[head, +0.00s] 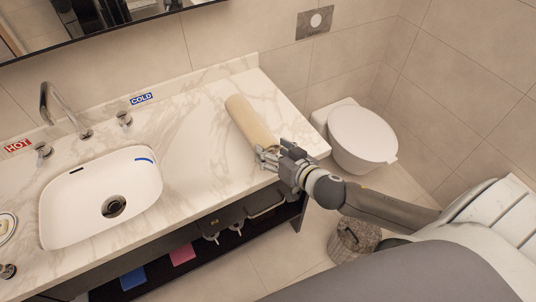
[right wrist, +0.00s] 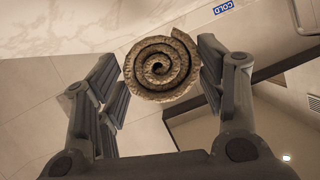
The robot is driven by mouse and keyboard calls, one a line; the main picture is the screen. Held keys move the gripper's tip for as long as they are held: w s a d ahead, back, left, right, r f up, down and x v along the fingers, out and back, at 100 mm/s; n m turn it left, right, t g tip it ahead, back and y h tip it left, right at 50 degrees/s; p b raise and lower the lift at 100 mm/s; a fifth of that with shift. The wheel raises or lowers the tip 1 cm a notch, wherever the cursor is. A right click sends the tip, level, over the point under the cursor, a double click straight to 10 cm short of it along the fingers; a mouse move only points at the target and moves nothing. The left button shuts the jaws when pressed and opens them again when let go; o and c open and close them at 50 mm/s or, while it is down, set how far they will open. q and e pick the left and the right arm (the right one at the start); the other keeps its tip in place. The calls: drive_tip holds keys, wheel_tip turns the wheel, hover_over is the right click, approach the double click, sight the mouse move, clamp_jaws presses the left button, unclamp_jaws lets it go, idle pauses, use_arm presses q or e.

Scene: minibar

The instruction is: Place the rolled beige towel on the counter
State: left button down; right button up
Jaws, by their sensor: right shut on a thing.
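The rolled beige towel (head: 250,122) is over the right part of the marble counter (head: 190,135) in the head view, its long side slanting from the back wall toward the front edge. My right gripper (head: 268,157) is shut on the towel's near end at the counter's front right edge. In the right wrist view the towel's spiral end (right wrist: 160,67) shows between the two fingers of the right gripper (right wrist: 158,80). I cannot tell whether the towel's underside touches the counter. My left gripper is not in view.
A white sink (head: 85,190) with a tap (head: 65,112) fills the counter's left part. The marble between sink and towel is clear. A toilet (head: 362,138) stands to the right, and a waste bin (head: 354,240) stands on the floor. Dispensers (head: 222,222) hang under the counter.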

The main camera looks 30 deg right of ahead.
drive_tip(key=w+f, duration=0.2)
drive_tip(key=f, duration=0.1)
drive_tip(key=w+f, duration=0.2)
drive_tip(key=shift+d, duration=0.25)
drive_tip(key=shift+f+p, duration=0.3)
drive_tip(key=shift+f, duration=1.25)
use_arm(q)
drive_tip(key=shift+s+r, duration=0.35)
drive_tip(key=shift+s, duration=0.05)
use_arm(e)
drive_tip(key=shift+f, duration=0.15)
drive_tip(key=o, duration=1.1)
drive_tip(key=shift+s, duration=0.1)
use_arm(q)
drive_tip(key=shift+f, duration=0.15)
